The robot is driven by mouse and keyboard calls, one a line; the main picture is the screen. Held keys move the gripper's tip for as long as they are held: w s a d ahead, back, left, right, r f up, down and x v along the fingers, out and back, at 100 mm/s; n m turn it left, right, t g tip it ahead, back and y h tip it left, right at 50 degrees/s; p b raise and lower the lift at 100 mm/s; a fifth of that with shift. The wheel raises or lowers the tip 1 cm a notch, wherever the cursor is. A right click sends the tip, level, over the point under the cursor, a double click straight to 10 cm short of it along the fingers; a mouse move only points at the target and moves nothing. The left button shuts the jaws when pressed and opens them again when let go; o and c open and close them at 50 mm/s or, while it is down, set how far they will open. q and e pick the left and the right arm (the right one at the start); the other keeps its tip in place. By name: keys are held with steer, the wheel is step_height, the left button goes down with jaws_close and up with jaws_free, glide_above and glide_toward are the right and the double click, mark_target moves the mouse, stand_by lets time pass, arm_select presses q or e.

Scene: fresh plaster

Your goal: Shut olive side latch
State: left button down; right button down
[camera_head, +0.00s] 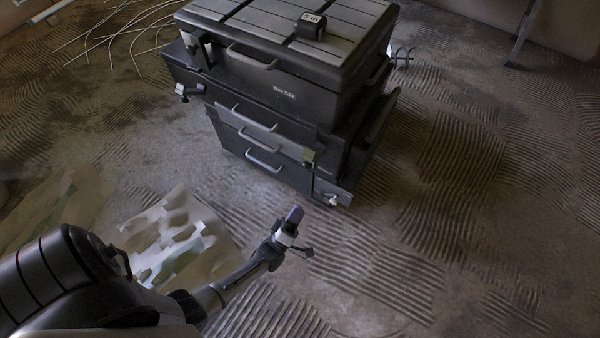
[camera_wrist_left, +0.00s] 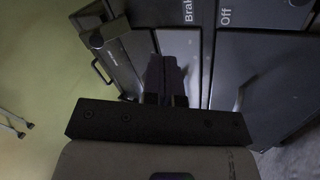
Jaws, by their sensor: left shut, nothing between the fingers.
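A stacked dark toolbox (camera_head: 270,95) stands on the floor, with handles on its front drawers. A small olive latch (camera_head: 308,156) shows near the right front corner of its lower part; it is too small to tell whether it is open or shut. My left gripper (camera_head: 296,214) is in front of and below that corner, apart from the box in the head view. Its fingers are shut together and empty, as the left wrist view also shows (camera_wrist_left: 166,75). Dark panels with the words "Brake" and "Off" lie beyond them there. My right gripper is not in view.
A small black block (camera_head: 312,25) sits on the box lid. White-tipped fittings stick out at the box's left side (camera_head: 182,91) and lower right corner (camera_head: 334,200). A crumpled pale sheet (camera_head: 180,240) lies left of my arm. Thin rods (camera_head: 120,30) lie at back left.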

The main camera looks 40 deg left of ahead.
arm_select(q)
steer(key=s+r+n+t+y, duration=0.2)
steer(key=s+r+n+t, duration=0.2)
steer(key=r+n, duration=0.1)
steer(key=shift+r+n+y, duration=0.2)
steer(key=shift+n+y, duration=0.1)
steer(key=shift+n, duration=0.2)
steer(key=b, duration=0.2)
glide_toward(306, 167)
steer(key=x, duration=0.5)
steer(key=shift+w+a+f, duration=0.15)
steer(key=shift+w+f, duration=0.05)
steer(key=shift+w, duration=0.25)
steer(key=shift+x, duration=0.9)
